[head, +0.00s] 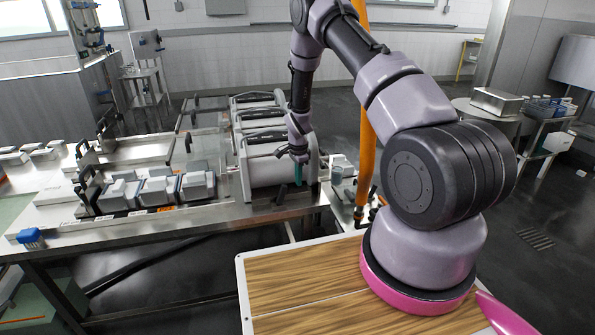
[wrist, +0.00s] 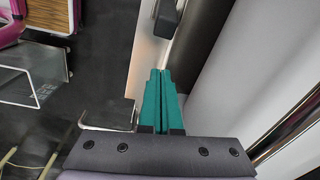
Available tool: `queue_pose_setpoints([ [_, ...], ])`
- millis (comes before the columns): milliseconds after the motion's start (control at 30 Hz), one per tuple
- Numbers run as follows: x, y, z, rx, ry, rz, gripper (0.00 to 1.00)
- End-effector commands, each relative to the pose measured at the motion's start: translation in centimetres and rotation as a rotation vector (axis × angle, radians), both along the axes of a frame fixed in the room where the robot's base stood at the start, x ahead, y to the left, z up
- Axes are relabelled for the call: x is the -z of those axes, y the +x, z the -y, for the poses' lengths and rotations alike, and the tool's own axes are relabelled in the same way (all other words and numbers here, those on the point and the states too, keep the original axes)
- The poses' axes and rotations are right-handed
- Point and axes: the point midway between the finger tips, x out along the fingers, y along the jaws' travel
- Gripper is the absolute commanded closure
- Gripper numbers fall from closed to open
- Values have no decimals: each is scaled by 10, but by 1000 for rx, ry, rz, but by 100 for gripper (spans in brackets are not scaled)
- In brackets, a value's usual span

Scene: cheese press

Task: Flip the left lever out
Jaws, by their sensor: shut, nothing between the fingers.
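The cheese press is a row of grey-white horizontal cylinders (head: 265,170) with dark end frames, on the steel table in the head view. My gripper (head: 298,176) points down at the right end of the nearest cylinder. Its teal fingers also show in the wrist view (wrist: 158,95), closed together and empty. In that view a dark bar (wrist: 200,40) runs close to the fingertips, with a small black piece (wrist: 166,22) just beyond them. I cannot tell whether the fingers touch either. Short black handles (head: 188,142) stand left of the cylinders. Which part is the left lever is not clear.
The steel table (head: 170,222) holds several grey moulds (head: 158,190) and a blue brush (head: 31,238). In the wrist view, a pale curved surface (wrist: 240,60) lies close right of the fingers. Dark open floor (wrist: 105,60) lies to their left.

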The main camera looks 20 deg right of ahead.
Motion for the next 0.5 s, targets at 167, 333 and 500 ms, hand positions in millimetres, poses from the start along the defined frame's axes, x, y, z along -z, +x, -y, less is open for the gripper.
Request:
queue_pose_setpoints([
  [167, 39, 1, 1, 1, 1, -2, 100],
  [333, 25, -2, -25, -3, 0, 2, 100],
  [500, 22, -5, -36, -1, 0, 1, 100],
])
